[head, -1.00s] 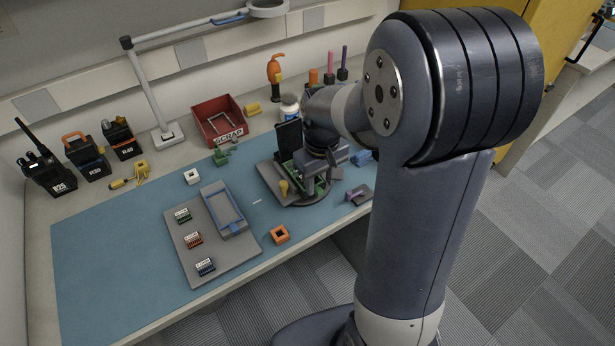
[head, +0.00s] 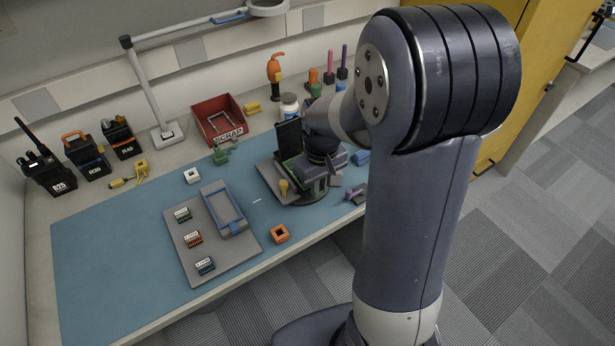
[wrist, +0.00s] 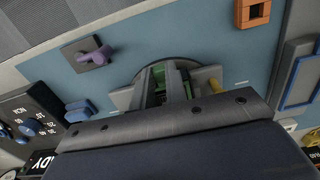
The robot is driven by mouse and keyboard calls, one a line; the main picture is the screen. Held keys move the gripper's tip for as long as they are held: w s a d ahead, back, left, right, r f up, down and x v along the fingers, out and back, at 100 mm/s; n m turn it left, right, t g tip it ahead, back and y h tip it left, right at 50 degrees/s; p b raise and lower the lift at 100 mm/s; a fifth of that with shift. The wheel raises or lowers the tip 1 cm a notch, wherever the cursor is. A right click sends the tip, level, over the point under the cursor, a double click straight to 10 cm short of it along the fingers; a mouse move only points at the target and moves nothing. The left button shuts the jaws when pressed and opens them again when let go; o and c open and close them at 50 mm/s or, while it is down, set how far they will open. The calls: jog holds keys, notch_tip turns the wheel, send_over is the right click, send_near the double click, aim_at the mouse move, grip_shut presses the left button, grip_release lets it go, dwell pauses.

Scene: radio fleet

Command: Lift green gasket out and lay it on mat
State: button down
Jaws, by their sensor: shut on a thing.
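My gripper (head: 320,184) is over the round dark stand on the right part of the blue mat (head: 110,235). In the wrist view, my gripper (wrist: 170,88) is shut, with the green gasket (wrist: 172,76) between its fingers. The gasket is partly hidden by the fingers and wrist. In the head view, green edges show around the gripper, but I cannot tell gasket from green board there, or whether the gasket is clear of the stand.
A grey tray (head: 180,248) with small connector blocks and a blue-rimmed frame lies left. An orange square part (head: 280,234) and a purple part (head: 355,195) flank the stand. A red scrap bin (head: 205,122) stands behind. The mat's left side is clear.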

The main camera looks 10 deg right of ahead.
jog(key=shift+s, duration=0.1)
jog(key=shift+s+d+r, duration=0.1)
jog(key=shift+s+r, duration=0.1)
jog(key=shift+r, duration=0.2)
jog(key=s+d+r, duration=0.4)
jog(key=s+r, duration=0.3)
jog(key=s, duration=0.5)
jog(key=shift+s, duration=0.4)
jog(key=shift+r, duration=0.25)
notch_tip(320, 180, up, 4)
jog(key=p, duration=0.3)
jog(key=shift+f, duration=0.15)
jog(key=shift+w+f, duration=0.1)
